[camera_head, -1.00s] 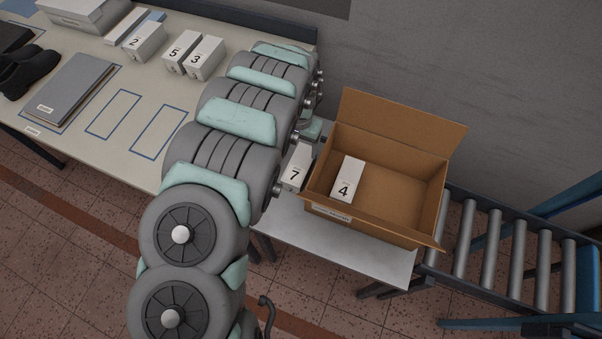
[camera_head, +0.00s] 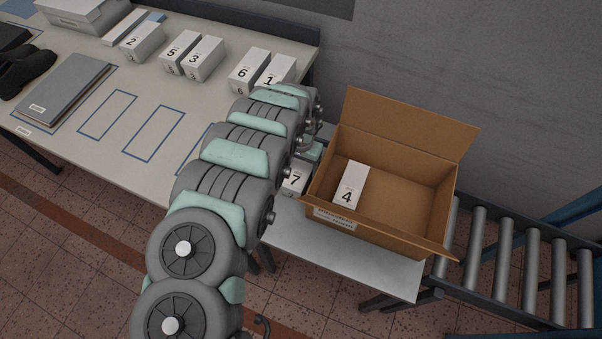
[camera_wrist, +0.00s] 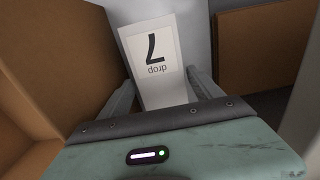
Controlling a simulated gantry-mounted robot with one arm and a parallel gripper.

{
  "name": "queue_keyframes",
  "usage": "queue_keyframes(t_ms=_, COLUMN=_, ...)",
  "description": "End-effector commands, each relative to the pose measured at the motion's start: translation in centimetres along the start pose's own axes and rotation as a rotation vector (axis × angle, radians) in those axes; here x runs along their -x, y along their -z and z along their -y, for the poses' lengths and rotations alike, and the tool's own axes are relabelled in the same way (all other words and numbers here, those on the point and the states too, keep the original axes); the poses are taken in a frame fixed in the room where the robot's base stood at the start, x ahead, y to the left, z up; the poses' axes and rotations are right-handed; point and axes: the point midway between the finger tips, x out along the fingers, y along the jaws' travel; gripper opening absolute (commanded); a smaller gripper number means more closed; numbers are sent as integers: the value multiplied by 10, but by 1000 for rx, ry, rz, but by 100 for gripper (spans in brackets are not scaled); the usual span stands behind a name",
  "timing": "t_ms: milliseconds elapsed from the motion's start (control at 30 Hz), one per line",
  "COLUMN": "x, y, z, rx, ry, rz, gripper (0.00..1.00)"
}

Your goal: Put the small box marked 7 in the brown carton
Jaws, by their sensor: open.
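The small white box marked 7 (camera_head: 295,178) stands on the pale table just left of the brown carton, partly hidden by my arm. In the wrist view the box marked 7 (camera_wrist: 155,60) lies between the two fingers of my gripper (camera_wrist: 160,85), which are open with one on each side of it. I cannot tell whether they touch it. My gripper (camera_head: 308,150) is mostly hidden by my arm in the head view. The brown carton (camera_head: 405,170) is open, with its flaps out, and holds a white box marked 4 (camera_head: 350,188) at its left side.
White boxes marked 6 (camera_head: 248,72), 1 (camera_head: 278,72), 5 (camera_head: 181,54), 3 (camera_head: 205,60) and 2 (camera_head: 142,42) stand along the table's back. A grey folder (camera_head: 66,90) lies at left. A roller conveyor (camera_head: 515,255) is right of the carton.

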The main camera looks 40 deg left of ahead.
Motion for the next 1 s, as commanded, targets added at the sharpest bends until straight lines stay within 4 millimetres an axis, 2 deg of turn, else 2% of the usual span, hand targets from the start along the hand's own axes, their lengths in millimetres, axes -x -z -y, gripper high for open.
queue_keyframes(t_ms=100, x=-20, y=0, z=0, rx=0, ry=-4, rz=2, gripper=75)
queue_keyframes(t_ms=300, x=-41, y=0, z=0, rx=0, ry=-3, rz=4, gripper=75)
queue_keyframes(t_ms=667, x=-44, y=1, z=1, rx=0, ry=-1, rz=1, gripper=74)
queue_keyframes(t_ms=1000, x=-44, y=1, z=1, rx=-1, ry=-1, rz=2, gripper=46)
